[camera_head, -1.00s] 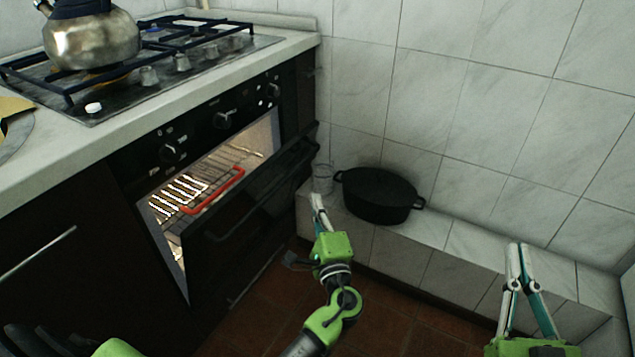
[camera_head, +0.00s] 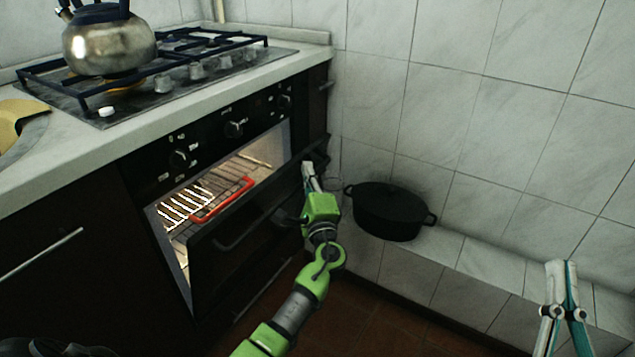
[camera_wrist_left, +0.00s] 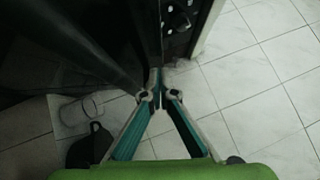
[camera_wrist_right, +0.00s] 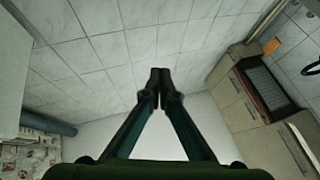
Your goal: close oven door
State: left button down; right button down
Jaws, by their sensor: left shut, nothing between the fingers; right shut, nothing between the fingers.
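The black oven door (camera_head: 240,248) is partly open and tilted outward in the head view. The lit oven inside shows a wire rack (camera_head: 185,207) with a red front edge. My left gripper (camera_head: 309,170) is shut and empty at the door's upper right end. I cannot tell whether it touches the door. In the left wrist view its fingertips (camera_wrist_left: 158,75) are close to a dark panel edge, with oven knobs (camera_wrist_left: 177,20) beyond. My right gripper (camera_head: 562,268) is shut and empty, in front of the tiled wall and far from the oven.
A black pot (camera_head: 390,212) stands on the tiled ledge (camera_head: 450,252) right of the oven, close to my left gripper. A glass stands beside it, mostly hidden. A kettle (camera_head: 108,45) sits on the stove above. The floor (camera_head: 370,330) before the ledge is clear.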

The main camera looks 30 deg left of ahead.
aim_at(294, 165)
pick_arm(q)
jog(key=shift+a+r, duration=0.1)
jog(key=shift+a, duration=0.15)
pick_arm(e)
jog(key=shift+f, duration=0.1)
jog(key=shift+w, duration=0.1)
